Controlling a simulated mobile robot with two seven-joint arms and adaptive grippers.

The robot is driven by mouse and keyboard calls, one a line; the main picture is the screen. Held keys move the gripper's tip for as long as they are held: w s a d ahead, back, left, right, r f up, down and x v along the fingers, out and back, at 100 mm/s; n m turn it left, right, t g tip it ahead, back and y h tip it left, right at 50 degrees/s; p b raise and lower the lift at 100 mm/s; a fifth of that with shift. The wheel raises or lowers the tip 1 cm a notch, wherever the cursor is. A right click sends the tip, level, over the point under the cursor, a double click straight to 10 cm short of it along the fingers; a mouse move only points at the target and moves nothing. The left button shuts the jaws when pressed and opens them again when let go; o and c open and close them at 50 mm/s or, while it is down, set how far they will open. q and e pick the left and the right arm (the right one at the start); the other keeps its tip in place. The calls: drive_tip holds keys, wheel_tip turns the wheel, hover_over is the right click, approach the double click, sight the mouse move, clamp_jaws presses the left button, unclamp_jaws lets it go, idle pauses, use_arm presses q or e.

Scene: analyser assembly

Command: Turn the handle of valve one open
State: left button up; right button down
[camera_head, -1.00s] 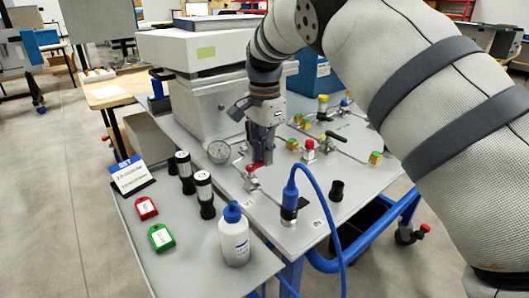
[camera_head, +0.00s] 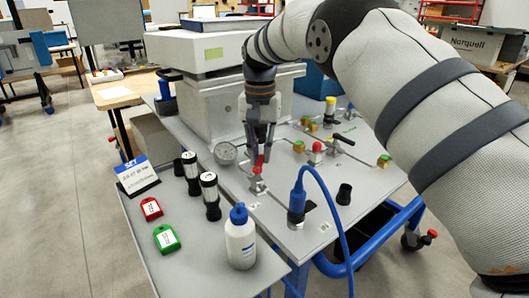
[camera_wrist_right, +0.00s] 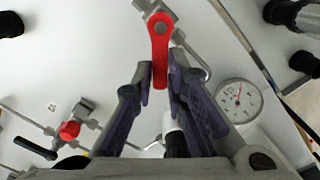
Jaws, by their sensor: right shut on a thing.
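The red valve handle (camera_head: 259,161) sits on a small metal valve near the front of the grey panel, right of a round gauge (camera_head: 225,153). I cannot read a label that says which valve is number one. My right gripper (camera_head: 261,153) points down over the handle and is shut on it. In the right wrist view, the red lever (camera_wrist_right: 160,45) passes between the two fingertips (camera_wrist_right: 160,84), with its pivot end beyond them. The gauge (camera_wrist_right: 238,98) shows to the right there. The left gripper is not in view.
A blue connector with a cable (camera_head: 297,200) stands in front of the valve. Another valve with a red knob (camera_head: 316,150) and a black lever (camera_head: 342,138) is to the right.

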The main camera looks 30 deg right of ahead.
drive_tip(key=n, duration=0.2)
drive_tip(key=a+n, duration=0.1)
drive_tip(key=n, duration=0.1)
drive_tip(key=shift+w+a, duration=0.15)
drive_tip(key=shift+w, duration=0.25)
drive_tip(key=shift+w+a+n, duration=0.1)
drive_tip(key=shift+a+n, duration=0.2)
drive_tip(key=shift+n, duration=0.55)
drive_tip(key=shift+s+a+n, duration=0.1)
drive_tip(key=shift+a+n, duration=0.15)
drive_tip(key=shift+n, duration=0.65)
drive_tip(key=shift+w+a+n, duration=0.1)
drive_tip(key=shift+a+n, duration=0.2)
drive_tip(key=shift+n, duration=0.55)
drive_tip(key=c, duration=1.6)
unclamp_jaws()
wheel_tip(320, 180, up, 8)
drive_tip(key=shift+f, duration=0.25)
